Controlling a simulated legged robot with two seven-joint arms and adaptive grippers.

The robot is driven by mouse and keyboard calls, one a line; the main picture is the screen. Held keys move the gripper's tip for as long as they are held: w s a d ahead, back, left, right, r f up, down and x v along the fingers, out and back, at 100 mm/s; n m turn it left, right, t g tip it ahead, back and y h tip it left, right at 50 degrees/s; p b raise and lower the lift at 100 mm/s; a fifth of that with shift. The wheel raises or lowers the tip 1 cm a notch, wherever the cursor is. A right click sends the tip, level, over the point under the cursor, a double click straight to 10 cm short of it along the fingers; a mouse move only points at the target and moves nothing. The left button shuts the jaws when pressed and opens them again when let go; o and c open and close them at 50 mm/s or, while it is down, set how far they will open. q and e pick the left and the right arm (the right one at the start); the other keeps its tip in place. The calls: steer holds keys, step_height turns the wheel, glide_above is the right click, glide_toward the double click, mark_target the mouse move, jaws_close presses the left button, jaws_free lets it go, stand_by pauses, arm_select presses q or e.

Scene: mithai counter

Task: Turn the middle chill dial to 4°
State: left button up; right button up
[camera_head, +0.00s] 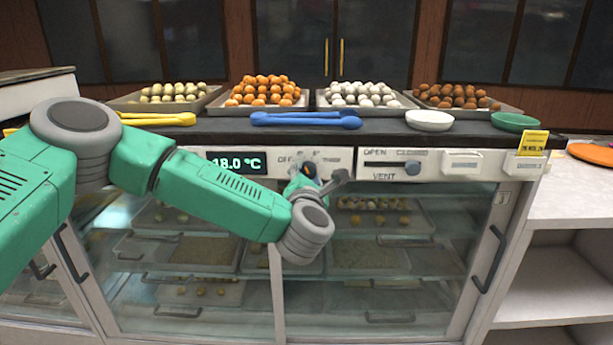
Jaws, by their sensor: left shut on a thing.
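The chill dial (309,170) is on the white control strip at the middle of the counter front, mostly hidden by my gripper. My right gripper is not in view.
A vent slider (412,168) sits right of the dial. Blue tongs (306,120), yellow tongs (158,119), a white bowl (429,120) and a green bowl (515,122) lie along the counter edge. Trays of round sweets stand behind. Glass doors with a dark handle (490,260) are below.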

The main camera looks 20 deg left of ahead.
arm_select(q)
steer(key=shift+d, duration=0.15)
steer(key=o, duration=1.1)
steer(key=shift+s, duration=0.1)
steer(key=shift+d, duration=0.1)
steer(key=v, duration=1.2)
